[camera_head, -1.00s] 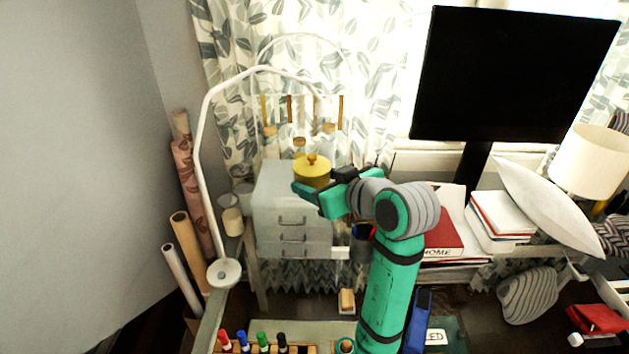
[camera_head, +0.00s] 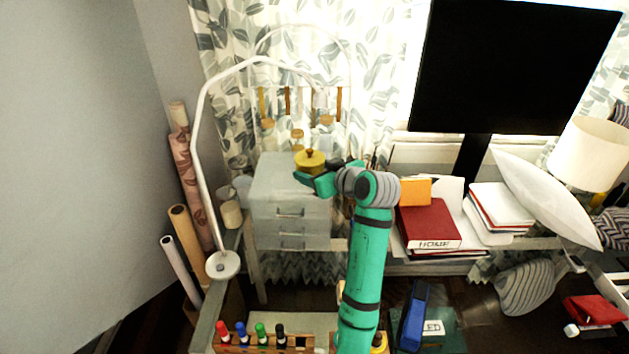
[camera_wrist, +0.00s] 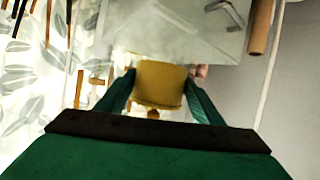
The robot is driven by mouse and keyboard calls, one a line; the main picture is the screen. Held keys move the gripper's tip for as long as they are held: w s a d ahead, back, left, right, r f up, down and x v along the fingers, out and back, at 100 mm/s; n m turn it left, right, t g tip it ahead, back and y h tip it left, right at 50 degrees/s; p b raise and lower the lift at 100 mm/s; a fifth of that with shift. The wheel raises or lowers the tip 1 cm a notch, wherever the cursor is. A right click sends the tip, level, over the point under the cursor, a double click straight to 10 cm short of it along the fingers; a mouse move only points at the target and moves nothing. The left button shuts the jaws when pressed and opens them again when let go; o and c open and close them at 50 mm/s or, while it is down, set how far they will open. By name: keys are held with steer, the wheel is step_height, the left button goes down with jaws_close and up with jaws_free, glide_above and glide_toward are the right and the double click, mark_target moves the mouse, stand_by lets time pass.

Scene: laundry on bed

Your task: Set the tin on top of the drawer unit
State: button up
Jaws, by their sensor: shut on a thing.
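The tin (camera_head: 309,160) is round and yellow with a small knob on its lid. It shows upright at the top of the drawer unit (camera_head: 289,212), a pale grey block with several handled drawers. My gripper (camera_head: 316,178) is shut on the tin from the right. In the wrist view the tin (camera_wrist: 161,84) sits between the two green fingers, with the pale drawer unit (camera_wrist: 175,30) close beyond it. I cannot tell whether the tin's base touches the unit's top, because my gripper hides part of it.
A white lamp arm (camera_head: 197,150) curves over the unit's left side. Corked jars (camera_head: 297,140) stand behind the tin. Red books (camera_head: 428,222) and a monitor (camera_head: 515,65) are to the right. The unit's top left of the tin is clear.

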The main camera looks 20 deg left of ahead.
steer(key=shift+w+d+f, duration=0.15)
steer(key=shift+w+f, duration=0.2)
steer(key=shift+w, duration=0.05)
steer(key=shift+f, duration=1.65)
steer(key=shift+f, duration=0.15)
steer(key=o, duration=1.4)
steer(key=shift+w, duration=0.1)
steer(key=v, duration=1.2)
